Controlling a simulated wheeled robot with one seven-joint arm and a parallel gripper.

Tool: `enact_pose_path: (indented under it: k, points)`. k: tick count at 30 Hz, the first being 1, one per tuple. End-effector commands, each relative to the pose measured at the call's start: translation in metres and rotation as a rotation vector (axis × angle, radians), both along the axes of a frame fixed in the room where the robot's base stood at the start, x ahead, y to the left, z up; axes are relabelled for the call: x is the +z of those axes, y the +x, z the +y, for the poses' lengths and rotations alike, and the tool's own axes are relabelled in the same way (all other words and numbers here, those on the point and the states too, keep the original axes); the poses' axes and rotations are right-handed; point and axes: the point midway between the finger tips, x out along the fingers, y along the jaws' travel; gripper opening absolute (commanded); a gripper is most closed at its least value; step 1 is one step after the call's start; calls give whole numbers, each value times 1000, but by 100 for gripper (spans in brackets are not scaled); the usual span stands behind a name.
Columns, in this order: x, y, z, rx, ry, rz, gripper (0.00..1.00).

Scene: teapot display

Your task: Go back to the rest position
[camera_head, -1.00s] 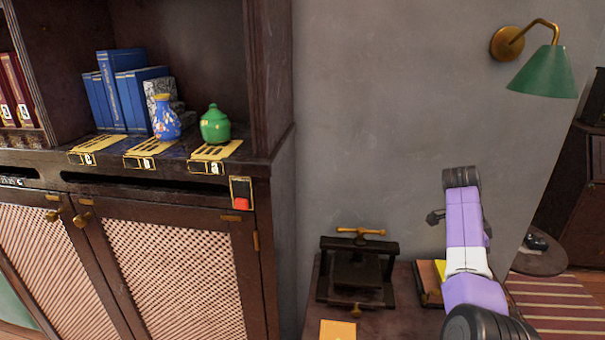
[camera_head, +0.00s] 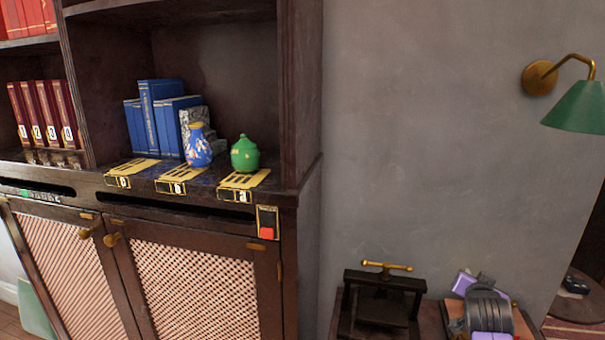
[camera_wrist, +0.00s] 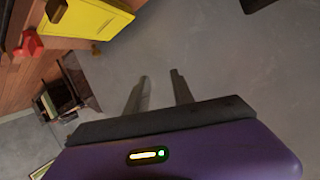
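My gripper (camera_wrist: 160,77) shows in the wrist view with its two fingers apart and nothing between them. Grey wall or floor surface lies beyond the fingertips. In the head view my purple and grey arm (camera_head: 488,305) is low at the right, in front of the small table with the press. The gripper's fingers cannot be made out in the head view.
A green lidded pot (camera_head: 245,155) and a blue patterned vase (camera_head: 198,150) stand on the cabinet shelf beside blue books (camera_head: 150,120). A red button (camera_head: 266,232) is on the cabinet front. A dark press (camera_head: 384,300) stands near my arm. A green lamp (camera_head: 578,107) juts from the wall.

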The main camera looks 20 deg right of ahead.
Motion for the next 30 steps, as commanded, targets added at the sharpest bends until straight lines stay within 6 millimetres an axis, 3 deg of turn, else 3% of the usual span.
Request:
enact_pose_path:
  k: [1,8,14,21,30]
  points:
    - [-9,-7,19,49,-45,-1,29]
    - [-24,-43,105,260,-241,-41,29]
    - [-29,-93,183,413,-363,-84,29]
    - [-22,-166,267,563,-451,-143,29]
    - [2,-265,348,702,-467,-196,29]
